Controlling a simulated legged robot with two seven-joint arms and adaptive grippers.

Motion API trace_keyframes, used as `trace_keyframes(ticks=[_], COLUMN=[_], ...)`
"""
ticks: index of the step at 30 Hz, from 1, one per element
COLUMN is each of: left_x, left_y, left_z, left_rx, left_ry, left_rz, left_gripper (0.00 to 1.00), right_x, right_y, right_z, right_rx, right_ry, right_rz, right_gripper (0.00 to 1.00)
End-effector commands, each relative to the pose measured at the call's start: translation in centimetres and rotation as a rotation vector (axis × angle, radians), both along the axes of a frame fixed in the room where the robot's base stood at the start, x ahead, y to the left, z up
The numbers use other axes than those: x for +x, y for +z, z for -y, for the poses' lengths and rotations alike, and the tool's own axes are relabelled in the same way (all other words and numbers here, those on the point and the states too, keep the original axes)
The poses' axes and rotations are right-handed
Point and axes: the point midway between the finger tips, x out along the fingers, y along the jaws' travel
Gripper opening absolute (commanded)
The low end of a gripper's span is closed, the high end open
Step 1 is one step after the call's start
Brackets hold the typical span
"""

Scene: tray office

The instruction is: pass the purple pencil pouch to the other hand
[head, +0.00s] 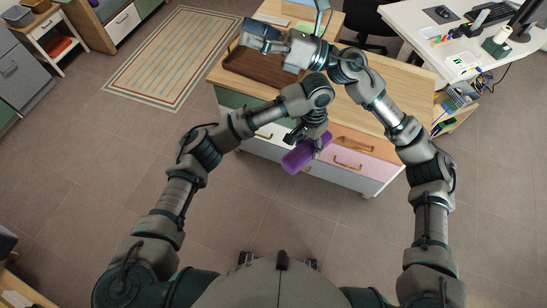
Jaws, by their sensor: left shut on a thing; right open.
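The purple pencil pouch (303,156) is in my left gripper (313,141), whose arm comes in from the left and crosses to the middle. The gripper is shut on the pouch and holds it tilted in front of the drawer fronts, off the desk top. The fingertips are partly hidden by the wrist and the pouch. My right gripper (257,40) is open, up and to the left of the pouch, over the far end of the brown tray. It is well apart from the pouch.
The brown tray (240,80) lies on the wooden desk (395,95), which has coloured drawers below. A white desk (420,22) with a monitor and keyboard stands at the upper right. A striped rug (170,55) lies at the upper left. The floor around is clear.

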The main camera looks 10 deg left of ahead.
Motion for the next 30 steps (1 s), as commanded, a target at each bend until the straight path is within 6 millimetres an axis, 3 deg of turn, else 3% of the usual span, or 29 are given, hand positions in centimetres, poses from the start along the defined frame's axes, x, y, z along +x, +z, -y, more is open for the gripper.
trace_keyframes(ticks=[1,3,6,10,13,16,19,24,30], left_x=[0.0,0.0,0.0,0.0,0.0,0.0,0.0,0.0,0.1], left_y=[0.0,0.0,0.0,0.0,0.0,0.0,0.0,0.0,0.0], left_z=[0.0,0.1,0.1,0.1,0.1,0.1,0.1,0.1,0.1], left_rx=[0.0,0.0,0.001,0.0,0.0,0.0,0.0,0.0,0.0], left_ry=[0.0,0.0,0.0,0.0,0.0,0.0,0.0,0.0,0.0], left_rz=[0.0,0.0,0.001,0.0,0.0,0.0,0.0,0.0,0.0], left_gripper=[0.17,0.17,0.17,0.17,0.17,0.17,0.17,0.17,0.17], right_x=[-2.7,-6.3,-11.3,-16.6,-19.1,-19.5,-17.5,-13.6,-11.7], right_y=[-0.8,-2.9,-6.8,-13.5,-19.2,-24.7,-28.5,-29.6,-29.1], right_z=[-1.8,-3.9,-5.8,-5.9,-4.1,-0.8,2.8,5.3,5.8], right_rx=[-0.077,-0.199,-0.397,-0.715,-1.013,-1.37,-1.759,-2.18,-2.361], right_ry=[0.076,0.184,0.342,0.549,0.698,0.824,0.902,0.894,0.851], right_rz=[0.062,0.141,0.261,0.426,0.572,0.752,0.987,1.309,1.468], right_gripper=[0.88,0.88,0.88,0.88,0.88,0.88,0.88,0.88,0.88])
